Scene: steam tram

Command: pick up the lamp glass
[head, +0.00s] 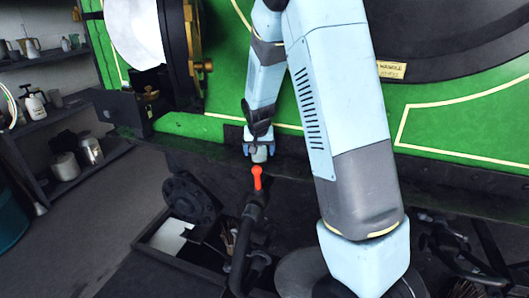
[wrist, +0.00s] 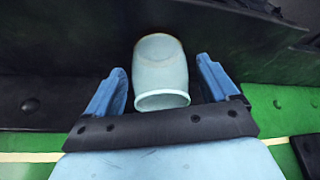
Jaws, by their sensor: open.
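The lamp glass (wrist: 160,66) is a pale, greenish, translucent tube with a rounded belly and a flared rim. In the wrist view it stands between the two blue fingers of my gripper (wrist: 162,84), with a gap on either side. My gripper is open around it, not visibly touching it. In the head view my gripper (head: 259,147) points down at the dark ledge below the green tram side, and the lamp glass (head: 259,156) shows as a small pale shape between the fingers. Its lower part is hard to make out there.
The green tram side (head: 450,125) rises behind the dark ledge (head: 330,172). A red-topped lever (head: 257,178) stands just below my gripper. A dark round flange (head: 188,198) and an open box (head: 165,237) are lower left. Shelves with cans and bottles (head: 36,106) stand far left.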

